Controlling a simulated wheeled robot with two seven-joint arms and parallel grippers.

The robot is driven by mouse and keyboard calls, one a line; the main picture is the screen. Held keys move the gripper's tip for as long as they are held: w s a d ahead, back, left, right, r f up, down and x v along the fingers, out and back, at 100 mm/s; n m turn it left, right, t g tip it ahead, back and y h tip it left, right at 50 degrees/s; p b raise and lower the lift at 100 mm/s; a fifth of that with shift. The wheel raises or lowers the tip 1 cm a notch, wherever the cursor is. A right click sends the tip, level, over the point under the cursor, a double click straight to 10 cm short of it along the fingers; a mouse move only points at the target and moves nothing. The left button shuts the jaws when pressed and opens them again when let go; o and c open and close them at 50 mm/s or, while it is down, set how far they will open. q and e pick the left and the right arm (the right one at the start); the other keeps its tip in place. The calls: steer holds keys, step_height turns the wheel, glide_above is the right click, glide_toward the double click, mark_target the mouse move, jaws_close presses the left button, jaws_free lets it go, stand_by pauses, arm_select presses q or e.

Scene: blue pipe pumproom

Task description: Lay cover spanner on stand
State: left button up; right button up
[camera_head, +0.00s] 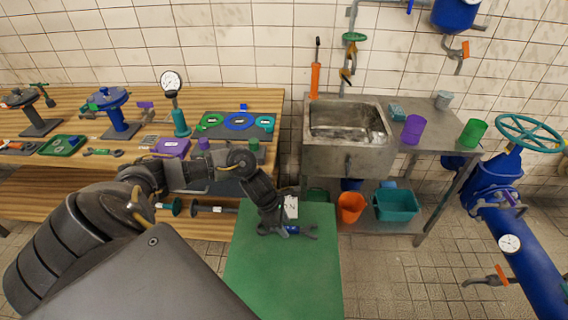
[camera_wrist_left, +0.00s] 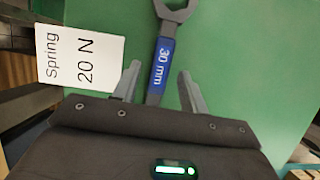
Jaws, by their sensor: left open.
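The cover spanner (camera_wrist_left: 161,62) is grey with a blue band marked "30 mm" and an open-ended jaw at the top of the left wrist view. It lies over the green top of the stand (camera_wrist_left: 240,60). My left gripper (camera_wrist_left: 158,78) is open, with one finger on each side of the spanner's handle. In the head view my left gripper (camera_head: 287,231) is low over the green stand (camera_head: 282,275), near its far edge, and largely hides the spanner. Whether the fingers touch the handle cannot be told. My right gripper is not in view.
A white card reading "Spring 20 N" (camera_wrist_left: 80,57) is beside the gripper. A wooden bench (camera_head: 240,105) with tools is at the left, a sink (camera_head: 347,125) behind the stand. An orange bucket (camera_head: 351,207) and teal crate (camera_head: 397,204) are under the sink table. Blue pipework (camera_head: 530,240) stands at right.

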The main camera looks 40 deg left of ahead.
arm_select(q)
steer(key=b+v, duration=0.2)
steer(key=v, duration=1)
steer(key=shift+b, duration=0.4)
steer(key=shift+d, duration=0.1)
